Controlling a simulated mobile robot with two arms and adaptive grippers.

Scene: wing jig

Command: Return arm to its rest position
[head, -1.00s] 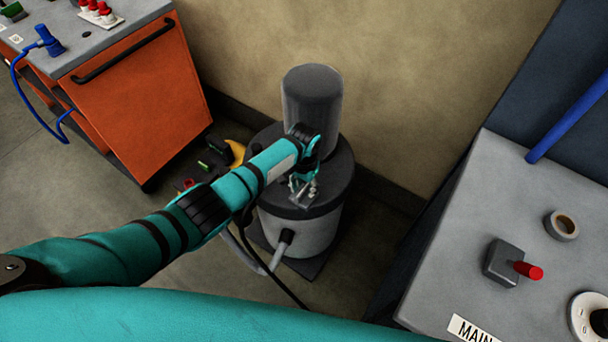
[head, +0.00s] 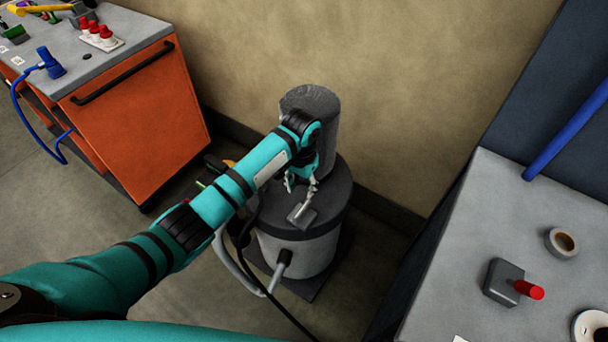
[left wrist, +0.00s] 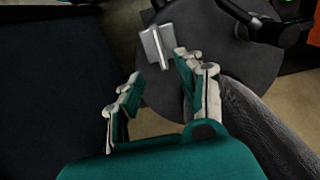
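My left arm reaches in from the left, and its teal left gripper (head: 302,184) is over the lid of a grey drum-shaped machine (head: 335,197). In the left wrist view the two fingers of my left gripper (left wrist: 158,65) are spread apart with nothing held between them. A small grey metal latch-like piece (head: 302,215) sits on the lid just beyond the fingertips; it also shows in the left wrist view (left wrist: 158,45). I cannot tell whether a fingertip touches it. My right gripper is not in view.
A grey cylinder (head: 312,103) stands on the drum, close beside my wrist. An orange cabinet (head: 140,125) with tools and plugs on top stands at left. A grey bench (head: 470,260) with a red-tipped switch (head: 528,290) and a tape roll (head: 561,242) is at right.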

